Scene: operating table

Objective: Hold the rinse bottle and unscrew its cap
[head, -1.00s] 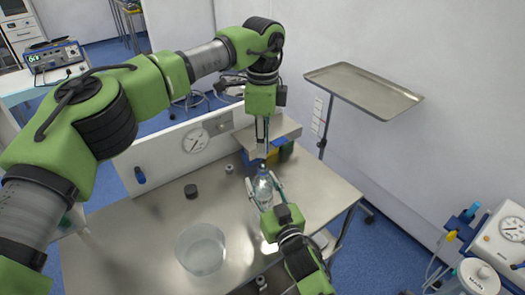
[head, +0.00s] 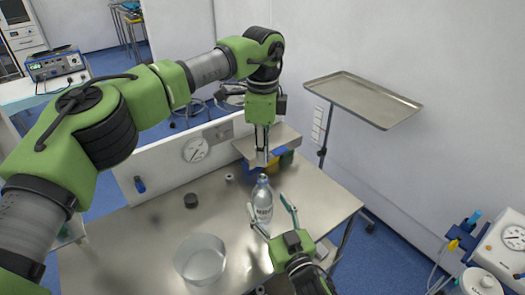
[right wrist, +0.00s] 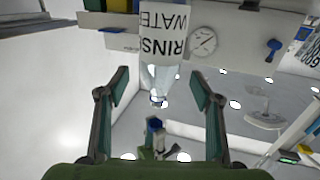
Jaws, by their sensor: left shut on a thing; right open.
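The clear rinse bottle (head: 262,205) stands upright on the steel table. Its label reads RINSE WATER in the right wrist view (right wrist: 165,40), where it appears upside down. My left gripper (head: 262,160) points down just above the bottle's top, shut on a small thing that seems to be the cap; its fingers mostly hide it. My right gripper (head: 270,216) is open with one finger on each side of the bottle's front, apart from it. In the right wrist view both open fingers (right wrist: 158,115) show, with the bottle beyond them.
The steel table (head: 130,235) also holds a clear bowl (head: 201,260), a dark round piece (head: 191,200) and a small grey piece (head: 229,177). A panel with a gauge (head: 195,149) and a raised shelf (head: 265,142) stand behind. A tray stand (head: 363,97) is at right.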

